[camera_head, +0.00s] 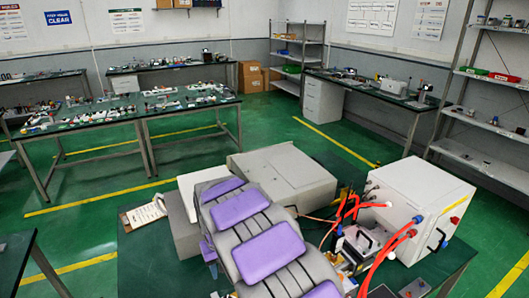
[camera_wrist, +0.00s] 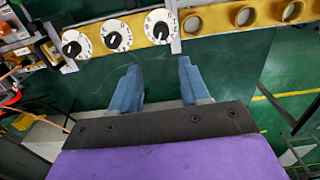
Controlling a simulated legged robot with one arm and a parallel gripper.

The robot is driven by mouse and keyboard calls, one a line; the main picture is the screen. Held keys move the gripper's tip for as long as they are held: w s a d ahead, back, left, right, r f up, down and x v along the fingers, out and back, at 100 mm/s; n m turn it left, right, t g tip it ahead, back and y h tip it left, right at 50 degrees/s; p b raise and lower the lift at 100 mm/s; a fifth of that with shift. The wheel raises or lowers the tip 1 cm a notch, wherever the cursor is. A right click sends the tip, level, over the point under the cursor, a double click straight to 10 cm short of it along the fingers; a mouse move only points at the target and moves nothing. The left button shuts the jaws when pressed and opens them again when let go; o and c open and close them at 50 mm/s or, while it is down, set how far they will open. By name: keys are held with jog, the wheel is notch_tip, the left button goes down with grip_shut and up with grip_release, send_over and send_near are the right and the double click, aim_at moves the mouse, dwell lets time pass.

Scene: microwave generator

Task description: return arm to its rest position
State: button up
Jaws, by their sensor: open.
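My gripper (camera_wrist: 159,68) shows in the wrist view as two blue fingers, spread apart with nothing between them. The fingers point towards a yellow panel (camera_wrist: 178,34) with white dials (camera_wrist: 116,35) bearing black knobs. A gap of green surface shows between the fingertips and the panel, so no contact is visible. In the head view, my grey arm with purple pads covers the lower middle of the table. My fingers cannot be made out there.
A white cabinet (camera_head: 420,200) with red hoses (camera_head: 378,262) stands right of my arm. A grey housing (camera_head: 285,175) lies behind it. A clipboard (camera_head: 143,214) is on the left of the dark green table (camera_head: 160,260). Cluttered workbenches (camera_head: 130,110) stand farther back; open floor lies between.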

jog(key=s+d+r+m+b, duration=0.1)
jog(key=s+d+r, duration=0.25)
jog(key=d, duration=0.35)
jog(key=s+d+r+m, duration=0.2)
jog(key=s+d, duration=0.2)
jog(key=d, duration=0.3)
jog(key=s+d+r+m+b, duration=0.1)
jog(key=s+d+r, duration=0.25)
jog(key=d, duration=0.35)
jog(key=s+d+f+m+g+b, duration=0.1)
jog(key=s+d, duration=0.4)
jog(key=s, duration=0.6)
jog(key=s+d+m+b, duration=0.1)
jog(key=s+d, duration=0.3)
jog(key=s, duration=0.7)
jog(key=shift+s+d+f+g, duration=0.3)
jog(key=shift+d+f+g, duration=0.05)
jog(key=shift+g, duration=0.05)
